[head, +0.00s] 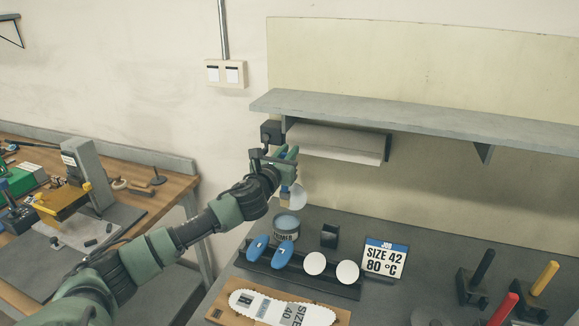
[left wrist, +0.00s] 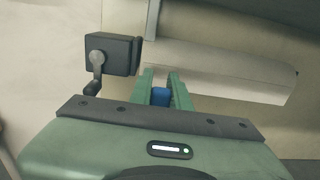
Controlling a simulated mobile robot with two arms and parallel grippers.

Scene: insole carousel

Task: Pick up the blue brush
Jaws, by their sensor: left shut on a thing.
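My left gripper (head: 287,155) is raised above the dark bench, in front of the wall. Its green fingers are shut on a blue thing, which shows between the fingertips in the left wrist view as the blue brush (left wrist: 161,96). Only a small part of the brush shows there. In the head view a small blue and pale part hangs just below the gripper, above an open grey can (head: 286,227) with a label. Most of the brush is hidden by the gripper and the wrist. My right gripper is not in view.
A paper roll (head: 335,143) hangs under the grey shelf (head: 420,118), close to the gripper. A dark rack with blue ovals (head: 283,255) and white discs (head: 315,263) stands below. A size sign (head: 384,258) and a white insole (head: 270,307) are nearby.

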